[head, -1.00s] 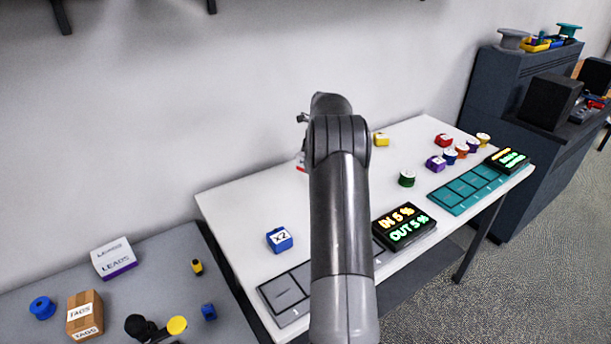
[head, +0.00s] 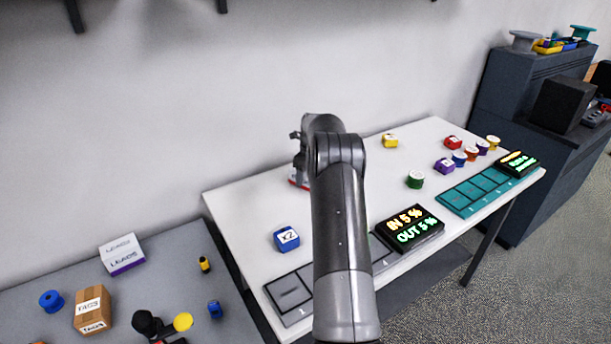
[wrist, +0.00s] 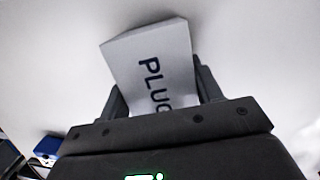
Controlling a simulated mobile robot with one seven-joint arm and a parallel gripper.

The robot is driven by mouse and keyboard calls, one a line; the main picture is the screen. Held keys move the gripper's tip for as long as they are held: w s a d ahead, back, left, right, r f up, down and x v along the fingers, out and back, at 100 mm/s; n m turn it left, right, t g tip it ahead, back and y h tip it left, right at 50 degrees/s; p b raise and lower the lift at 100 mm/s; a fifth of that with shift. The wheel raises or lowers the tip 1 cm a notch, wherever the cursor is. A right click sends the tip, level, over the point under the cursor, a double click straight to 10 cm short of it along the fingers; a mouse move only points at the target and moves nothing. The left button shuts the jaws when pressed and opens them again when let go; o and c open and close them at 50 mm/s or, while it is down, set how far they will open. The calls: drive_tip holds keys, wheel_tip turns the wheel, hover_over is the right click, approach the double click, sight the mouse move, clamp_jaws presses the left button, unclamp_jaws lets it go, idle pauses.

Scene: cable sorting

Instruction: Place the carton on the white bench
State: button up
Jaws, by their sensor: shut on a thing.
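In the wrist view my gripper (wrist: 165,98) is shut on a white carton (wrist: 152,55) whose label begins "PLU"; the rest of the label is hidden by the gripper. The pale surface of the white bench (wrist: 60,70) fills the area beyond it. In the head view my arm covers most of the gripper and carton; a sliver of a white and red object (head: 299,182) shows left of the arm over the bench (head: 235,208). I cannot tell whether the carton touches the bench.
A blue "x2" block (head: 287,238) sits left of my arm. A grey table (head: 180,262) at lower left holds a LEADS box (head: 122,254) and a TAGS box (head: 93,310).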

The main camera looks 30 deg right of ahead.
drive_tip(key=shift+f, duration=0.1)
drive_tip(key=o, duration=1.1)
drive_tip(key=shift+o, duration=0.2)
